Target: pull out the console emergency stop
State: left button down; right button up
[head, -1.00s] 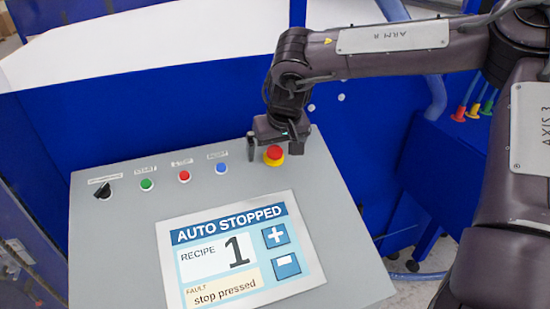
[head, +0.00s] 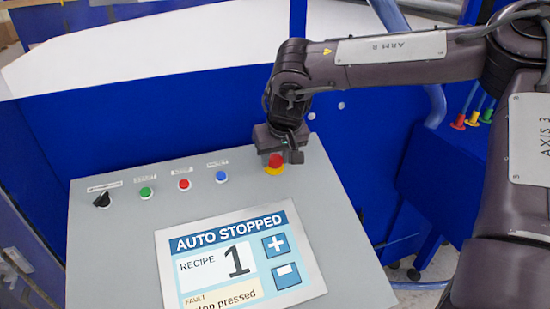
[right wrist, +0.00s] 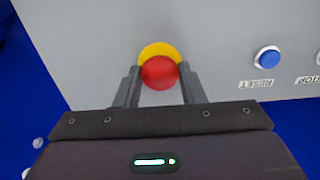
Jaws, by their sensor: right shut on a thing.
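The emergency stop is a red mushroom button (head: 275,160) on a yellow ring (head: 274,170), near the top right of the grey console (head: 110,260). My right gripper (head: 277,158) is at the button from behind, with its fingers closed in on it. In the right wrist view the red button (right wrist: 159,72) sits between the two fingers, shut on its sides, with the yellow ring beyond. The console screen (head: 240,258) reads "AUTO STOPPED" and "stop pressed", its lower edge partly cut off. My left gripper is not in view.
A black selector (head: 102,200), a green button (head: 146,193), a small red button (head: 184,184) and a blue button (head: 222,177) line the console's top edge. A blue machine wall stands behind. Coloured hose fittings (head: 471,119) sit at right.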

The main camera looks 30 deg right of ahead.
jog(key=shift+c, duration=0.6)
jog(key=shift+r, duration=0.3)
jog(key=o, duration=1.2)
jog(key=shift+s+r, duration=0.1)
jog(key=shift+s, duration=0.15)
jog(key=o, duration=0.8)
jog(key=shift+w, duration=0.15)
jog(key=p+v, duration=0.2)
jog(key=v, duration=0.5)
